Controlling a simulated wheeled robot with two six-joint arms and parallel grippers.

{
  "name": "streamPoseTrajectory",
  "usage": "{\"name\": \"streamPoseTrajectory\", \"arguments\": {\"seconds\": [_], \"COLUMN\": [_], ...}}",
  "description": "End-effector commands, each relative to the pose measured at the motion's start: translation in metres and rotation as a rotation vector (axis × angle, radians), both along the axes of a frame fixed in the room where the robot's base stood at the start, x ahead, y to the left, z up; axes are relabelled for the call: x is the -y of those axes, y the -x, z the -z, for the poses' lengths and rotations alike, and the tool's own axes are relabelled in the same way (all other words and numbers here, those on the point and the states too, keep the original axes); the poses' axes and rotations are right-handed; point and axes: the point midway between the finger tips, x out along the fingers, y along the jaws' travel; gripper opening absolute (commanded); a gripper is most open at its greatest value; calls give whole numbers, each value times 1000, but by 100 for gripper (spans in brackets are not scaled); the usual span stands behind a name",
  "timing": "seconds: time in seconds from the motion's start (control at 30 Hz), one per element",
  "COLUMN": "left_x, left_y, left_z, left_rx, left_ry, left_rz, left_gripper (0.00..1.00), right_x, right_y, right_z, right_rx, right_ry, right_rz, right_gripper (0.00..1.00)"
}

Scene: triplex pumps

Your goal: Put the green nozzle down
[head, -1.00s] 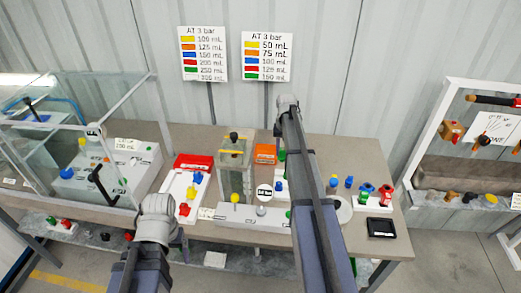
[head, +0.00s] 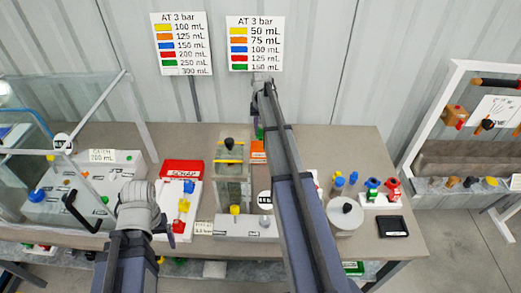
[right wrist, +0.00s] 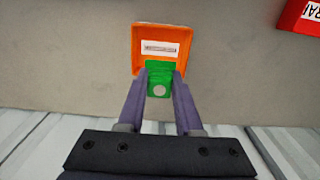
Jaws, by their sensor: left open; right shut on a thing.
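My right gripper (right wrist: 160,92) is shut on the green nozzle (right wrist: 159,76), a small green block with a pale round spot. In the right wrist view the nozzle overlaps the edge of a small orange tray (right wrist: 140,42); how high it is above the tray I cannot tell. In the head view the nozzle (head: 260,133) shows as a bit of green at the far side of the orange tray (head: 258,158), partly hidden by my right arm. My left gripper (head: 137,192) is open and empty, beside the red tray.
A red tray (head: 182,167) and a white board with coloured parts stand left of a clear-walled pump (head: 232,180). A round white pot (head: 345,217), coloured nozzles and a black scale (head: 392,227) are at the right. The table behind the orange tray is bare.

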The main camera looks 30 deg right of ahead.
Motion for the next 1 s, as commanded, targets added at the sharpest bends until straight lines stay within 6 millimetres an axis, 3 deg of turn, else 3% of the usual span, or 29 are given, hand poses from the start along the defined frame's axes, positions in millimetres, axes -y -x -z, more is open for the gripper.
{"name": "streamPoseTrajectory", "arguments": {"seconds": [0.03, 0.23, 0.53, 0.83, 1.0], "left_x": [0, 0, 0, 0, 0], "left_y": [0, 0, 0, 0, 0], "left_z": [15, 45, 51, 85, 87], "left_rx": [0, 0, 0, 0, 0], "left_ry": [0, 0, 0, 0, 0], "left_rz": [0, -2, -2, -2, -1], "left_gripper": [83, 83, 83, 83, 83], "right_x": [0, 0, 0, 0, 0], "right_y": [0, 0, 0, 0, 0], "right_z": [15, 45, 51, 85, 87], "right_rx": [0, 0, 0, 0, 0], "right_ry": [0, 0, 0, 0, 0], "right_rz": [0, 0, 0, 0, 0], "right_gripper": [0, 0, 0, 0, 0]}}
